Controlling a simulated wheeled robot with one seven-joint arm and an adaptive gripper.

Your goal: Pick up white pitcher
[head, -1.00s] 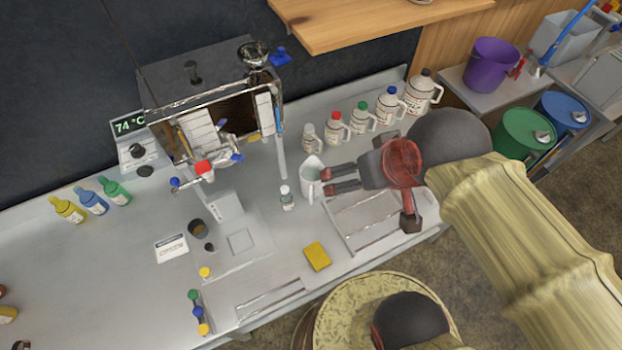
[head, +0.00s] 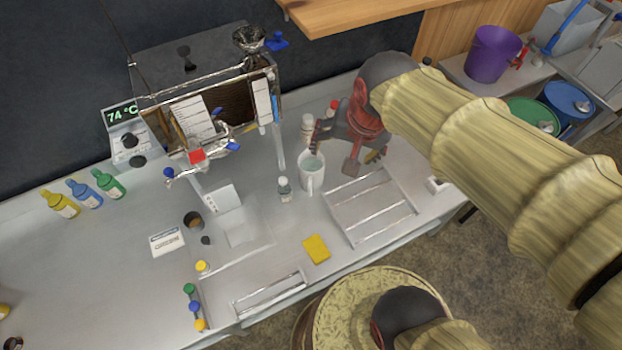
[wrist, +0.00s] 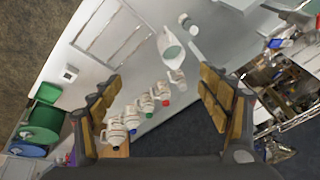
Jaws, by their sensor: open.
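The white pitcher (head: 312,176) stands upright on the metal counter, with an open top and its handle toward the front in the head view. In the wrist view the pitcher (wrist: 171,50) is at the upper middle, beyond the fingertips and between their lines. My gripper (head: 338,150) is just behind and to the right of the pitcher, above the counter, and holds nothing. In the wrist view my gripper's fingers (wrist: 160,88) are wide apart. In the head view I cannot tell whether a finger touches the pitcher.
A small capped bottle (head: 284,190) stands close left of the pitcher. A row of capped jugs (wrist: 146,102) lies below the pitcher in the wrist view. A slatted drain rack (head: 370,207) and yellow sponge (head: 316,249) lie in front.

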